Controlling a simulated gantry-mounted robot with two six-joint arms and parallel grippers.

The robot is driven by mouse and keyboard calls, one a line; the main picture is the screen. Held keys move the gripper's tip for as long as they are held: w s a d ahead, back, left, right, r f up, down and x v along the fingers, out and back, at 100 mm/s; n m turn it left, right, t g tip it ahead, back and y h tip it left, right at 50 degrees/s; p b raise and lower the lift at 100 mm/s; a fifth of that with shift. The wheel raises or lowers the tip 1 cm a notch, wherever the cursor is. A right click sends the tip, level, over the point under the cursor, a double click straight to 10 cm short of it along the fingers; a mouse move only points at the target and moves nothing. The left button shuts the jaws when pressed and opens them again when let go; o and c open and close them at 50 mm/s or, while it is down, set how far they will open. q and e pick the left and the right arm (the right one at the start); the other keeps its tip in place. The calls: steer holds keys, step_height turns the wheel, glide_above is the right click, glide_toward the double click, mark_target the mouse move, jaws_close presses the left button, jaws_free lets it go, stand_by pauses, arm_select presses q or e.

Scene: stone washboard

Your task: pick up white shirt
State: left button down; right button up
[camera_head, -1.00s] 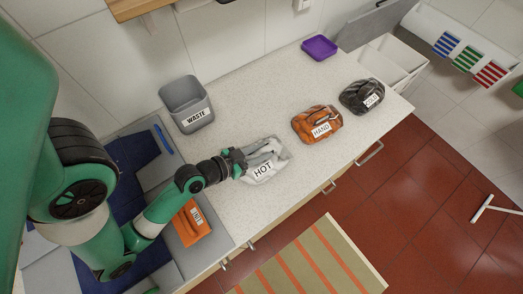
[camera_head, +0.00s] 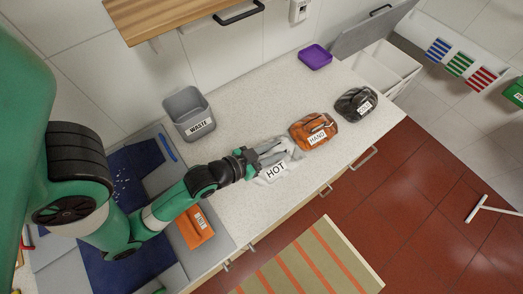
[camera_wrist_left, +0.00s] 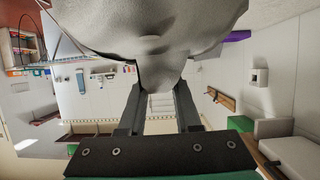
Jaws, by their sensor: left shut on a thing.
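The white shirt (camera_head: 273,152) is a crumpled pale grey-white bundle with a HOT label at its front. It is over the counter, left of an orange bundle. My left gripper (camera_head: 258,156) comes from the left and is shut on the shirt's near left part. In the left wrist view the shirt (camera_wrist_left: 155,30) fills the top, and a fold hangs between the fingers of my left gripper (camera_wrist_left: 158,95). I cannot tell whether the shirt's underside still touches the counter. My right gripper is not in view.
The orange bundle (camera_head: 313,128) labelled HAND and a dark bundle (camera_head: 352,102) lie to the right on the counter (camera_head: 265,95). A grey WASTE bin (camera_head: 186,104) and a purple tray (camera_head: 315,56) stand toward the wall.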

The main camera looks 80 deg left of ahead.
arm_select(q)
steer(key=w+r, duration=0.1)
steer(key=w+d+r, duration=0.1)
steer(key=w, duration=0.1)
steer(key=w+d+r, duration=0.1)
steer(key=shift+w+d+r+p, duration=0.25)
steer(key=shift+w+r+p, duration=0.05)
steer(key=shift+w, duration=0.05)
steer(key=w+p, duration=0.1)
steer(key=w+d+r+p, duration=0.1)
steer(key=w+d+p, duration=0.1)
steer(key=w, duration=0.1)
steer(key=shift+w+d+r, duration=0.1)
steer(key=shift+r, duration=0.2)
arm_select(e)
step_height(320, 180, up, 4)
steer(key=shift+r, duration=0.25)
